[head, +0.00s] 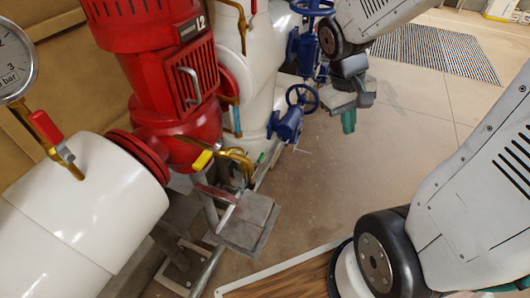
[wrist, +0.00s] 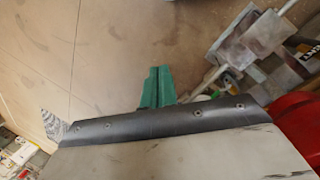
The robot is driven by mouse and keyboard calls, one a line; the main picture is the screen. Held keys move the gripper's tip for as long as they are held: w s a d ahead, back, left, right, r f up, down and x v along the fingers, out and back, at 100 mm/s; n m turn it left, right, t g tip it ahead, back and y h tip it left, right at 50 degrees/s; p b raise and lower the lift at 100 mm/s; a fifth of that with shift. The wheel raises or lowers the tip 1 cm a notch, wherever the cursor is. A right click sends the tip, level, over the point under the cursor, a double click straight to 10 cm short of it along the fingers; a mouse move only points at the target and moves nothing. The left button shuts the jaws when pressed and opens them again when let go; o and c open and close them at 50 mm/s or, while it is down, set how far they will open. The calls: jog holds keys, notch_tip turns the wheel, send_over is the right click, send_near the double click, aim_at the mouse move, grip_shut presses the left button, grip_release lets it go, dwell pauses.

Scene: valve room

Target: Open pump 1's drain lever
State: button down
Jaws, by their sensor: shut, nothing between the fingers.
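My gripper (head: 348,121) hangs right of the pump in the head view, over bare floor near the blue valves. Its teal fingers are together and empty; they also show in the wrist view (wrist: 155,86). The red pump (head: 175,80) has a label that seems to read "L2"; I cannot read a pump 1 mark. Low on it are a yellow-handled lever (head: 202,160) and a red-handled lever (head: 214,193); I cannot tell which is the drain lever. Both are apart from my gripper. In the wrist view, red casing (wrist: 300,115) shows at the right edge.
A grey plate (head: 248,222) on a stand sits below the levers. Blue handwheel valves (head: 302,97) stand close left of my gripper. White pipes (head: 85,215), a gauge (head: 14,62) and a red-handled pipe lever (head: 46,128) are at left. The floor (head: 400,140) right of the pump is clear.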

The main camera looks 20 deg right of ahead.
jog(key=w+d+f+n+t, duration=0.2)
jog(key=w+d+f, duration=0.2)
jog(key=w+f, duration=0.5)
jog(key=w+d+f+n+t, duration=0.25)
jog(key=w+f, duration=0.45)
jog(key=f, duration=0.4)
jog(key=w+a+f+n+t+y, duration=0.2)
jog(key=w+a+f+n+y, duration=0.15)
jog(key=f, duration=0.35)
jog(key=w+a+r+n+t+y, duration=0.1)
jog(key=w+a+r+y, duration=0.2)
jog(key=a, duration=0.4)
jog(key=shift+w+a+y, duration=0.2)
jog(key=shift+w+y, duration=0.3)
jog(key=shift+y, duration=0.55)
jog(key=shift+t, duration=0.25)
send_over(257, 162)
jog(key=d, duration=0.4)
notch_tip(257, 162, down, 8)
jog(key=shift+w+a+f, duration=0.1)
jog(key=shift+w+f, duration=0.1)
jog(key=shift+f, duration=0.55)
jog(key=shift+w+f, duration=0.2)
jog(key=shift+f, duration=0.55)
